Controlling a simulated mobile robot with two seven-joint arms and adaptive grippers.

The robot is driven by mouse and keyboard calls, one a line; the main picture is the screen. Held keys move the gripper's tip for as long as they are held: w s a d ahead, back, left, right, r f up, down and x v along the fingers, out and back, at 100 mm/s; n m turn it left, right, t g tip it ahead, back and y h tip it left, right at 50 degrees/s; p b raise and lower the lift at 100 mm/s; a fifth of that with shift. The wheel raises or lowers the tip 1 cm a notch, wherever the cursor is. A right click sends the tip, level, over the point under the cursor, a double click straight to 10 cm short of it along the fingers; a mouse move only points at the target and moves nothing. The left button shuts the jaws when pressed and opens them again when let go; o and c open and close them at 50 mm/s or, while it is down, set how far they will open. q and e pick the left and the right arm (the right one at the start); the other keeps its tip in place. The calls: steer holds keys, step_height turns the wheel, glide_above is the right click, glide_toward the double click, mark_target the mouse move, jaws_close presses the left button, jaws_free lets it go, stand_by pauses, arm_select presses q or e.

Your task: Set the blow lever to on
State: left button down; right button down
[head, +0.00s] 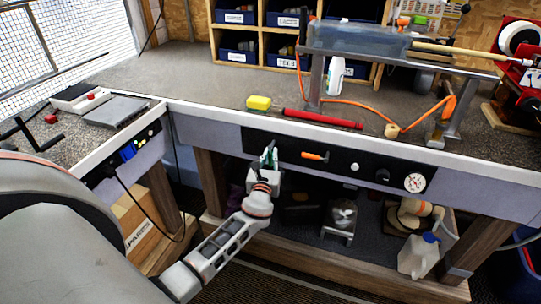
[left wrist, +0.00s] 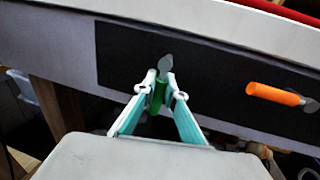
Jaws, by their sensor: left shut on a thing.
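A black control panel (head: 340,166) on the front of the bench carries two levers. The left one is a green-handled lever (left wrist: 157,98), its handle hanging down from a metal pivot; in the head view my gripper mostly hides it. My left gripper (head: 268,158) is shut on this green handle, one finger on each side, as it also shows in the left wrist view (left wrist: 161,84). The orange-handled lever (head: 315,156) lies to its right, close to level; it also shows in the left wrist view (left wrist: 272,94). No label tells which is the blow lever. My right gripper is not in view.
A lower shelf holds a white jug (head: 417,257).

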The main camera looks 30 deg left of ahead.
mark_target(265, 140)
arm_select(q)
steer(key=shift+a+m, duration=0.1)
steer(key=shift+m, duration=0.2)
steer(key=m, duration=0.3)
steer(key=a+m+t+p, duration=0.1)
steer(key=m, duration=0.2)
steer(key=a+r+m, duration=0.1)
steer(key=m, duration=0.1)
steer(key=shift+s+r+m+t+h+p, duration=0.1)
steer(key=shift+s+m+t+h+p, duration=0.2)
steer(key=shift+m+t, duration=0.1)
steer(key=m, duration=0.1)
steer(key=m+p, duration=0.1)
steer(key=m, duration=0.1)
steer(key=r+m+p, duration=0.1)
steer(key=m, duration=0.1)
steer(key=shift+a+t+h, duration=0.4)
steer(key=shift+s+a+r+m+t+h+p, duration=0.1)
steer(key=shift+r+m+h+p, duration=0.2)
steer(key=shift+m, duration=0.65)
steer(key=shift+w+d+r+m+t+h+p, duration=0.15)
steer(key=shift+m+p, duration=0.25)
steer(key=shift+m, duration=0.5)
steer(key=shift+s+a+r+m+t+h+p, duration=0.15)
steer(key=shift+m+h+p, duration=0.15)
steer(key=shift+m, duration=0.65)
steer(key=c, duration=2.1)
jaws_free()
